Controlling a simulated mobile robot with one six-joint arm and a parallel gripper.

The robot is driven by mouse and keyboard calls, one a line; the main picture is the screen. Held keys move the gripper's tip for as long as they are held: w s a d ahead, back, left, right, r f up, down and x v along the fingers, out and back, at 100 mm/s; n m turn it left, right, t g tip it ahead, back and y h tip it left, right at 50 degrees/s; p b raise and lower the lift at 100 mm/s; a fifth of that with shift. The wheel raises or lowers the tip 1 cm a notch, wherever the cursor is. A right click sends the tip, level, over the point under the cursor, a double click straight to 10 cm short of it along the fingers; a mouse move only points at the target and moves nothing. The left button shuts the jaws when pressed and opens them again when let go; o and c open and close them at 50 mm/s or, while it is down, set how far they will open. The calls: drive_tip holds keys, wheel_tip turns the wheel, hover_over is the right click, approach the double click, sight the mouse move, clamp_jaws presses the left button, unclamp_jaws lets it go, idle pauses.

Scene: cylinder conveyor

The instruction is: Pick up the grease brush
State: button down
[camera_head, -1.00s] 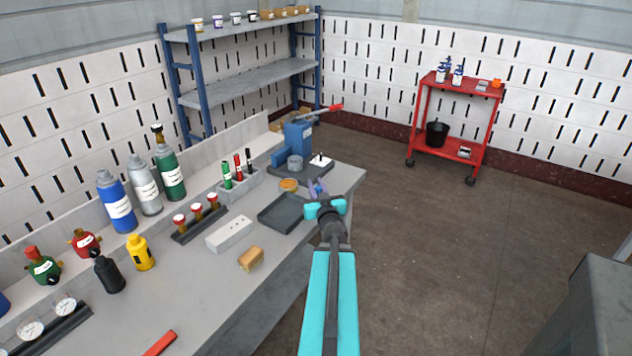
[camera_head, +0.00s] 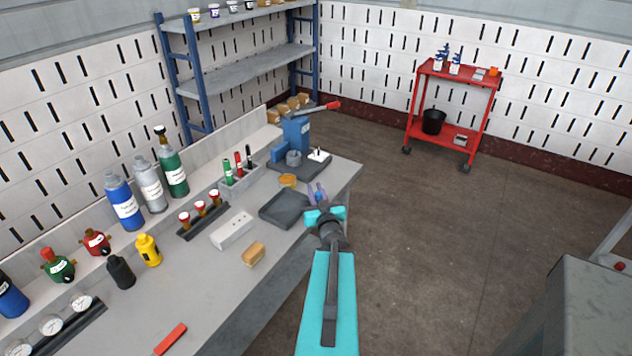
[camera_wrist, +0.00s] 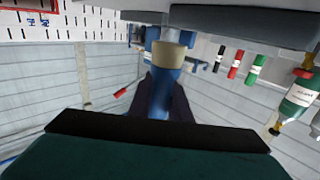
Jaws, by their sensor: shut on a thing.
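My gripper (camera_head: 319,196) is over the right edge of the grey bench, beside the dark tray. In the wrist view its dark fingers (camera_wrist: 168,98) are shut on the grease brush (camera_wrist: 163,88), which has a blue handle and a beige end. The wrist picture is upside down, and the brush stands out in front of the fingers.
The bench (camera_head: 190,290) holds a dark tray (camera_head: 284,209), a yellow-orange round tin (camera_head: 288,180), a blue press (camera_head: 296,132), a pen holder (camera_head: 240,180), a white block (camera_head: 231,230), a tan block (camera_head: 253,253) and several bottles. A red cart (camera_head: 452,105) stands across open floor.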

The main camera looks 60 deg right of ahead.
drive_tip(key=shift+p+v, duration=0.8)
drive_tip(key=shift+p, duration=0.55)
drive_tip(key=shift+a+r, duration=0.1)
drive_tip(key=w+a+r+n+t+y, duration=0.25)
drive_tip(key=w+a+y, duration=0.25)
drive_tip(key=w+a, duration=0.35)
drive_tip(key=w+a+r+n+t+y, duration=0.1)
drive_tip(key=w+a+r+n+y, duration=0.3)
drive_tip(key=w+a, duration=0.4)
drive_tip(key=w+a+r+n+t+y, duration=0.25)
drive_tip(key=w+a+y, duration=0.25)
drive_tip(key=w+a, duration=0.3)
drive_tip(key=a+r+n+g+y, duration=0.1)
drive_tip(key=a+n+g+y, duration=0.3)
drive_tip(key=a, duration=1.3)
drive_tip(key=a+r+n+g+y+b, duration=0.1)
drive_tip(key=a+n+g+y, duration=0.3)
drive_tip(key=a, duration=1.3)
drive_tip(key=n+y, duration=0.3)
drive_tip(key=y, duration=0.2)
drive_tip(key=shift+w+a+y, duration=0.25)
drive_tip(key=shift+w+y, duration=0.05)
drive_tip(key=shift+w, duration=0.1)
